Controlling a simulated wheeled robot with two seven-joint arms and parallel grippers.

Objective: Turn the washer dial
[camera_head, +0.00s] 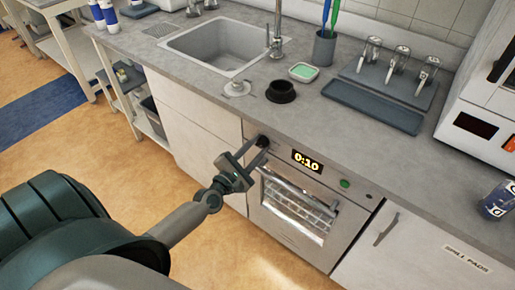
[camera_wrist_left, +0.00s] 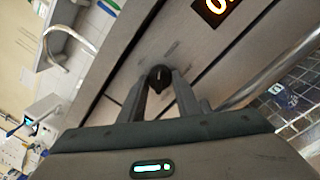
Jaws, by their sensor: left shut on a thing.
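The washer (camera_head: 299,232) is built in under the counter, with a glass window showing racks inside. Its black dial (camera_wrist_left: 158,77) sits on the front panel; in the head view the dial (camera_head: 262,141) is at the panel's left end. My left gripper (camera_head: 256,146) reaches the panel from the left. In the left wrist view its two fingers (camera_wrist_left: 160,90) stand on either side of the dial and grip it. A lit display (camera_head: 307,162) right of the dial reads 0:10. My right gripper is in neither view.
The washer's door handle (camera_head: 300,191) runs below the panel, close to my left gripper. A green button (camera_head: 345,184) sits right of the display. Above are the counter with a sink (camera_head: 215,47), a black bowl (camera_head: 281,92) and a grey tray (camera_head: 372,106). The floor in front is clear.

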